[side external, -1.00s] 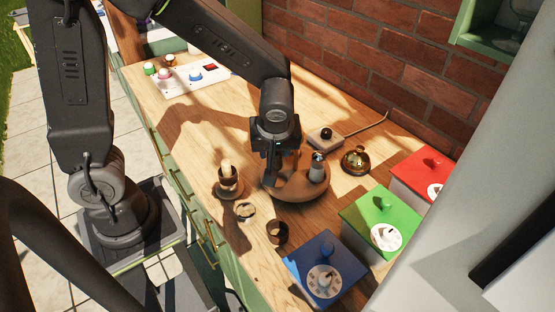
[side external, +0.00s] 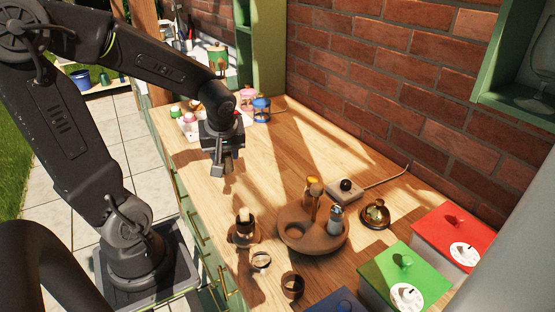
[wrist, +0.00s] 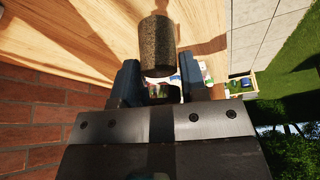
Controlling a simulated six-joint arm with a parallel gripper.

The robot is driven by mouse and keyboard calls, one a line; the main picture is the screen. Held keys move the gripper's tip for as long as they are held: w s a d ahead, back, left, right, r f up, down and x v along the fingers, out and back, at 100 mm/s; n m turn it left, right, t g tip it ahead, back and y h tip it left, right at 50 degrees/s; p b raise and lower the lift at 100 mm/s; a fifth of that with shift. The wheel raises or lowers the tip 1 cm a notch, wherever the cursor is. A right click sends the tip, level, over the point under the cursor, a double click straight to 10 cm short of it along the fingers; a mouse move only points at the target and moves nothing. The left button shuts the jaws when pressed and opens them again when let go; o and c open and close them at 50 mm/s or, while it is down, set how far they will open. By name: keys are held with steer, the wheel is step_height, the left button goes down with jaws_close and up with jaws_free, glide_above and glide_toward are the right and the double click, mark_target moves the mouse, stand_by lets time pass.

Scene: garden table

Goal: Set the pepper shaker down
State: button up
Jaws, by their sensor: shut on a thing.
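The pepper shaker (wrist: 157,45) is a dark, speckled cylinder between the two fingers of my gripper (wrist: 159,76) in the wrist view. My gripper is shut on it. In the side external view my gripper (side external: 223,163) points down above the bare left part of the wooden table (side external: 260,165); the shaker is hard to make out there among the dark fingers. I cannot tell whether its base touches the wood.
A round brown tray (side external: 312,240) holds a silver-topped shaker (side external: 335,220) and an amber bottle (side external: 313,189). An egg cup (side external: 244,228) and napkin rings are in front. Red (side external: 452,235) and green (side external: 402,280) boxes stand right. Blue (side external: 261,108) and pink jars stand behind my gripper.

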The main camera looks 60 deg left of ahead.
steer(key=s+a+n, duration=0.1)
steer(key=s+a, duration=0.2)
steer(key=shift+w+d+f, duration=1.3)
steer(key=shift+d+f, duration=0.05)
steer(key=shift+f, duration=0.6)
steer(key=shift+w+d+f, duration=1.25)
steer(key=shift+d+f, duration=0.15)
steer(key=shift+f, duration=0.6)
steer(key=shift+w+d+f, duration=1.3)
steer(key=shift+d+f, duration=0.05)
steer(key=shift+f, duration=0.6)
steer(key=shift+f, duration=0.1)
steer(key=o, duration=1)
steer(key=shift+c, duration=0.2)
